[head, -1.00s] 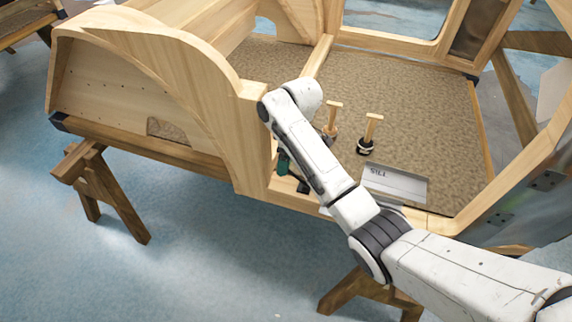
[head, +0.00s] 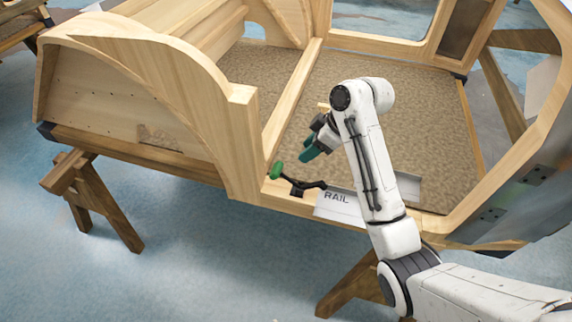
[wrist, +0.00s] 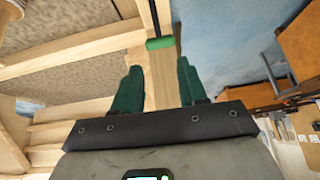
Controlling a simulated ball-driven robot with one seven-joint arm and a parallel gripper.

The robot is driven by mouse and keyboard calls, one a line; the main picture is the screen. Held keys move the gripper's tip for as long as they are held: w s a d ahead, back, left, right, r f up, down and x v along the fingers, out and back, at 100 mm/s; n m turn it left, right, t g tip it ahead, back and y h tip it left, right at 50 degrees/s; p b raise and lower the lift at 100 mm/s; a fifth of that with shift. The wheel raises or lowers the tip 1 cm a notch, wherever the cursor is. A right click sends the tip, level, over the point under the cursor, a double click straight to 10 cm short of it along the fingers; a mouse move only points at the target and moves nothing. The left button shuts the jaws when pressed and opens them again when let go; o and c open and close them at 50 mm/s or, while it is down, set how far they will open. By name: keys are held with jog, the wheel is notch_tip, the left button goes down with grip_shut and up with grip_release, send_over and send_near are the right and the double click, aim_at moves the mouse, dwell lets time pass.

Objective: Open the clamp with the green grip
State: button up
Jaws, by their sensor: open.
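The clamp's green grip (head: 277,170) shows in the head view at the front edge of the wooden frame, at the foot of the curved panel. Its black metal body (head: 300,190) sits to the right of it on the front beam. My gripper (head: 309,150) is open and empty, with teal fingers, above and to the right of the grip and apart from it. In the wrist view the green grip (wrist: 160,43) shows beyond the open fingers (wrist: 159,82), roughly centred between them. The clamp's body is mostly out of that view.
A white plate marked RAIL (head: 340,204) lies beside the clamp. Another pale plate (head: 408,186) is partly behind my arm. The curved wooden panel (head: 228,140) rises left of the clamp. Brown floor matting (head: 420,120) lies behind. Wooden trestles (head: 105,205) support the frame.

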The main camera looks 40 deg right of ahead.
aim_at(280, 170)
jog(key=shift+s+d+r+t, duration=0.3)
jog(key=shift+s+r, duration=0.15)
jog(key=shift+s, duration=0.1)
jog(key=shift+s+d+r+t, duration=0.3)
jog(key=shift+s+r, duration=0.15)
jog(key=shift+s, duration=0.1)
jog(key=c, duration=0.3)
jog(key=shift+a+y, duration=0.1)
jog(key=shift+y, duration=0.2)
jog(key=shift+c, duration=0.8)
jog(key=shift+w+a+f, duration=0.15)
jog(key=shift+f, duration=0.1)
jog(key=shift+c, duration=0.7)
jog(key=p+x, duration=0.1)
jog(key=x, duration=1.2)
jog(key=shift+p, duration=0.35)
grip_shut()
